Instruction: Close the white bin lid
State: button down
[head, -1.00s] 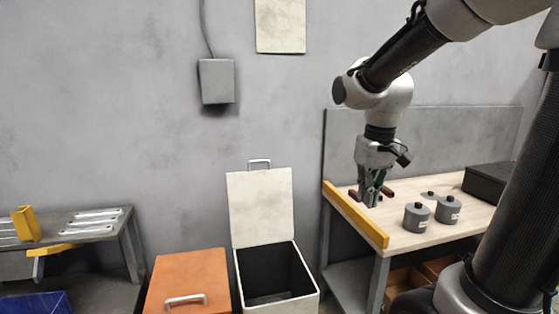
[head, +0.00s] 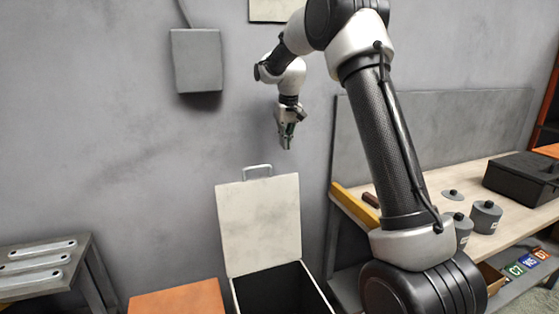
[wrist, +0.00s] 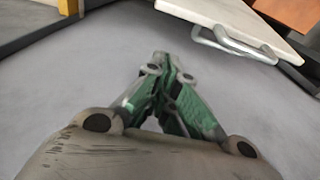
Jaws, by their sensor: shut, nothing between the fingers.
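The white bin (head: 285,292) stands on the floor against the wall, its dark inside showing. Its white lid (head: 258,222) is up, standing nearly upright at the back, with a metal handle (head: 257,171) on its top edge. In the wrist view the lid (wrist: 215,12) and its handle (wrist: 235,45) show at the upper right. My gripper (head: 287,146) is shut and empty, pointing down above and slightly right of the handle, apart from it. In the wrist view my gripper's fingertips (wrist: 160,58) meet over grey surface.
An orange lid (head: 178,298) lies left of the white bin. A workbench (head: 490,222) with grey canisters (head: 486,216) and a black case (head: 522,178) stands right. A grey bench with metal brackets (head: 38,256) is at left. A grey wall box (head: 197,60) hangs left of my arm.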

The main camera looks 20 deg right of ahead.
jog(key=f, duration=0.3)
jog(key=w+f, duration=0.1)
jog(key=f, duration=0.2)
jog(key=w+f, duration=0.1)
jog(key=f, duration=0.2)
jog(key=shift+w+f, duration=0.25)
jog(key=shift+s+r, duration=0.25)
jog(key=shift+s, duration=0.75)
jog(key=shift+s+r, duration=0.25)
jog(key=shift+s, duration=0.75)
jog(key=shift+s, duration=0.1)
